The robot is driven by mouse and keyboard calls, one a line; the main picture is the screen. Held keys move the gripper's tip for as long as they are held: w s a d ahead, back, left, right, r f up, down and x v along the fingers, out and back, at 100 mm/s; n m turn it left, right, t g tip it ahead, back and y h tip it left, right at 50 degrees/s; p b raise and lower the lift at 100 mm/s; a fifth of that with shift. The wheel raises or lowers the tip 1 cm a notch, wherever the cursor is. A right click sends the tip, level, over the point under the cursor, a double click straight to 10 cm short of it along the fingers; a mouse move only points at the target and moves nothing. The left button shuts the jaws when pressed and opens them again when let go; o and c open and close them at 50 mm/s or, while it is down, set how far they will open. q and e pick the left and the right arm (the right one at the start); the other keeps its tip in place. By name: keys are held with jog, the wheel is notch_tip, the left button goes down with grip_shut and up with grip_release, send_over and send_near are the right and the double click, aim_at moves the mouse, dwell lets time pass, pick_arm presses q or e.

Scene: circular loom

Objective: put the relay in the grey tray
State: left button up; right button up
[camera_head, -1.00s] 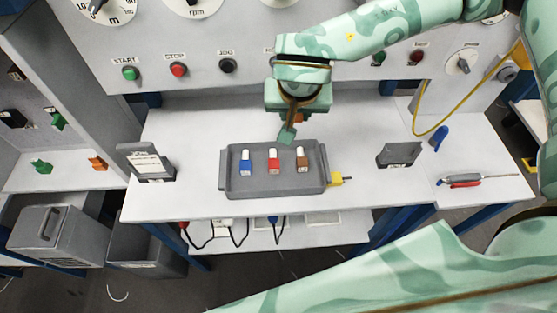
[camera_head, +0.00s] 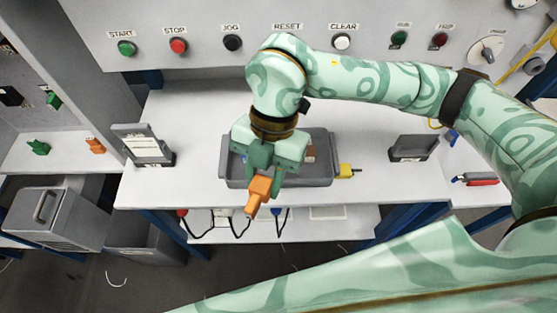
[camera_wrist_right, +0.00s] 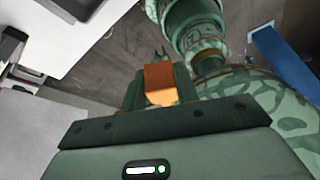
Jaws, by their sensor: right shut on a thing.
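An orange block (camera_head: 257,195), which I take to be the relay, is in my right gripper (camera_head: 266,176). The gripper is shut on it, and the block juts out toward the front. It also shows between the fingers in the right wrist view (camera_wrist_right: 160,83). The grey tray (camera_head: 315,180) lies on the white bench behind and under the gripper in the head view. The hand hides much of the tray's left and middle. The block appears in front of the tray's front wall, apart from it. My left gripper is not in view.
A brown-topped piece (camera_head: 310,153) shows inside the tray. A yellow piece (camera_head: 348,170) sticks out at its right. Dark holders stand left (camera_head: 150,148) and right (camera_head: 410,148). A red-handled tool (camera_head: 475,179) lies at right. A button panel (camera_head: 205,42) rises behind.

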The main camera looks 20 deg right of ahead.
jog(key=m, duration=0.2)
jog(key=s+m+t+y, duration=0.1)
jog(key=m, duration=0.1)
jog(key=m+t, duration=0.1)
jog(key=m, duration=0.2)
jog(key=shift+s+a+f+b, duration=0.15)
jog(key=shift+s+a+b, duration=0.15)
jog(key=shift+s+a, duration=0.1)
jog(key=shift+m+t+y, duration=0.3)
jog(key=shift+m, duration=0.2)
jog(key=shift+w+d+f+m, duration=0.1)
jog(key=shift+w+f+m, duration=0.1)
jog(key=shift+m, duration=0.1)
jog(key=w+d+f, duration=0.1)
jog(key=w+d, duration=0.1)
jog(key=w+d+f+b, duration=0.1)
jog(key=w+d, duration=0.1)
jog(key=w+d+f+b, duration=0.1)
jog(key=w+d+f, duration=0.1)
jog(key=shift+w+f, duration=0.1)
jog(key=shift+w, duration=0.15)
jog(key=b, duration=0.2)
send_over(289, 175)
notch_tip(289, 175, down, 4)
jog(key=shift+f, duration=0.25)
jog(key=shift+w+d+f, duration=0.1)
jog(key=shift+w+f, duration=0.1)
notch_tip(289, 175, down, 4)
jog(key=shift+w+d+r+b, duration=0.15)
jog(key=shift+b, duration=0.45)
